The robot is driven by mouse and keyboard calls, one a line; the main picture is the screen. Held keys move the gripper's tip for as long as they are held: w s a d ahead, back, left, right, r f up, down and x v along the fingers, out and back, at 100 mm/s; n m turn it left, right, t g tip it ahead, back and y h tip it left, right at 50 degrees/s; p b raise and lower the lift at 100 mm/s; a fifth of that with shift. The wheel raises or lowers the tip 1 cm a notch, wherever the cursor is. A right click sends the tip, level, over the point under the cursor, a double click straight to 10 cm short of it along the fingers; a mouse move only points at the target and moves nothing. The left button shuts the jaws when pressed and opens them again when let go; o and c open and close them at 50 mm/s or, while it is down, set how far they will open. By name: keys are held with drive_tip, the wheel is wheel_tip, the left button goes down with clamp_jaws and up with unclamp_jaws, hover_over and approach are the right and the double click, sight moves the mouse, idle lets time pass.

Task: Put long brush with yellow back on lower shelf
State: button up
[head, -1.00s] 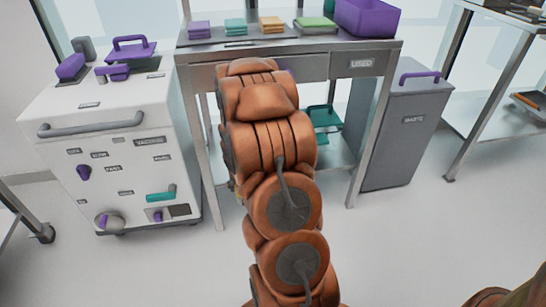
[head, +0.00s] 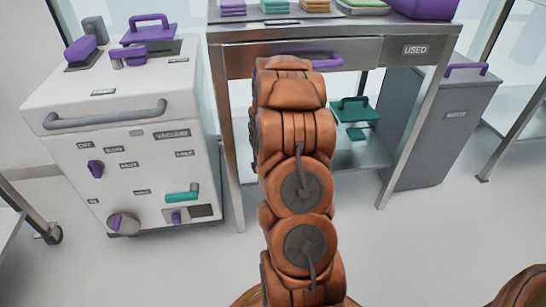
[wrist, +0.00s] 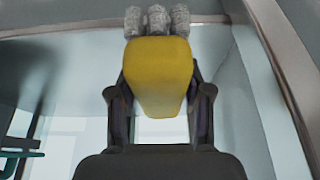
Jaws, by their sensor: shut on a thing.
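The long brush with the yellow back (wrist: 158,72) shows in the wrist view, its grey bristles at the top of the picture. My gripper (wrist: 159,98) is shut on it, with one dark finger on each side. In the head view my arm hides the gripper and the brush. The lower shelf (head: 362,156) of the metal table shows to the right of my arm, which reaches toward the table's front. I cannot tell whether the brush touches the shelf.
A teal handled item (head: 352,110) stands on the lower shelf; teal also shows in the wrist view (wrist: 20,146). The table's drawer front (head: 345,59) has a purple handle. A white vacuum unit (head: 130,140) stands left, a grey waste bin (head: 440,125) right.

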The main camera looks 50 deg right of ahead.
drive_tip(key=w+d, duration=0.1)
drive_tip(key=d, duration=0.1)
drive_tip(key=w+d+b, duration=0.1)
drive_tip(key=w+d, duration=0.1)
drive_tip(key=d, duration=0.1)
drive_tip(key=w+d+f+b, duration=0.1)
drive_tip(key=d, duration=0.1)
drive_tip(key=shift+w+d, duration=0.3)
drive_tip(key=shift+w, duration=0.1)
drive_tip(key=shift+w+d+b, duration=0.3)
drive_tip(key=shift+w+d, duration=0.1)
drive_tip(key=shift+d, duration=0.3)
drive_tip(key=shift+f+b, duration=1.05)
drive_tip(key=shift+f, duration=0.8)
drive_tip(key=shift+r, duration=0.1)
drive_tip(key=o, duration=1.2)
